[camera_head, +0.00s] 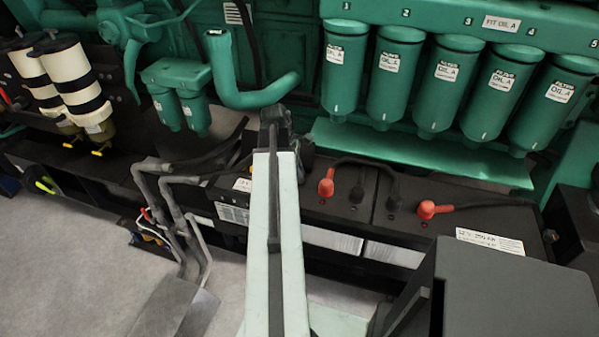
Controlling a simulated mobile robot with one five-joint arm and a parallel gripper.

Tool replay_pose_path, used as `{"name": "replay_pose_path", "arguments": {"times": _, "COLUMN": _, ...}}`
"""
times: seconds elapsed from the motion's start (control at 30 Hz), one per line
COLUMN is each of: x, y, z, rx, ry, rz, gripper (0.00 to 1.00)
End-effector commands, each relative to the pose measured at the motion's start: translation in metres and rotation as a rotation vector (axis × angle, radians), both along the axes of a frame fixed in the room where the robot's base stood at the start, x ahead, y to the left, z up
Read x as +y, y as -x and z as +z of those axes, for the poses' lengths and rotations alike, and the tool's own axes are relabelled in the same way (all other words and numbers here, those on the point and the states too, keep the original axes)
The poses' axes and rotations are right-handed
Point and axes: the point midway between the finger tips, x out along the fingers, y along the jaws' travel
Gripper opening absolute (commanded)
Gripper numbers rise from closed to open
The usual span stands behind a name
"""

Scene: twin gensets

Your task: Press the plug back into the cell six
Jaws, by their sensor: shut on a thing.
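Two black batteries lie side by side below the green engine; the left one (314,207) is partly behind my arm, the right one (470,221) is mostly clear. My pale arm reaches up the middle of the view. Its dark wrist end (275,122) is over the left end of the left battery. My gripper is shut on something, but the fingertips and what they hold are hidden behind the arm. I cannot make out the plug or the opening of cell six. Whether the held thing touches the battery cannot be told.
Red terminal caps (326,185) with black cables stand on the battery tops. Green oil filters (398,75) hang above and behind. A bent green pipe (262,95) is close behind my wrist. Grey pipes (180,215) stand left. Grey floor is open at lower left.

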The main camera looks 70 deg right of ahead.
Motion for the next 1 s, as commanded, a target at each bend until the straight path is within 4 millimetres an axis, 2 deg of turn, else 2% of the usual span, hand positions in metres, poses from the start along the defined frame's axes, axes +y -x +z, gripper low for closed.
{"name": "replay_pose_path", "arguments": {"times": 0.77, "x": 0.0003, "y": -0.0007, "z": -0.0021, "rx": 0.001, "ry": -0.005, "rz": 0.002, "gripper": 0.0}}
{"name": "replay_pose_path", "arguments": {"times": 0.8, "x": 0.0003, "y": -0.0007, "z": -0.0021, "rx": 0.001, "ry": -0.005, "rz": 0.002, "gripper": 0.3}}
{"name": "replay_pose_path", "arguments": {"times": 0.87, "x": 0.0004, "y": -0.0009, "z": -0.0021, "rx": 0.001, "ry": -0.005, "rz": 0.002, "gripper": 0.47}}
{"name": "replay_pose_path", "arguments": {"times": 1.0, "x": 0.0004, "y": -0.0011, "z": -0.0021, "rx": 0.001, "ry": -0.005, "rz": 0.002, "gripper": 0.47}}
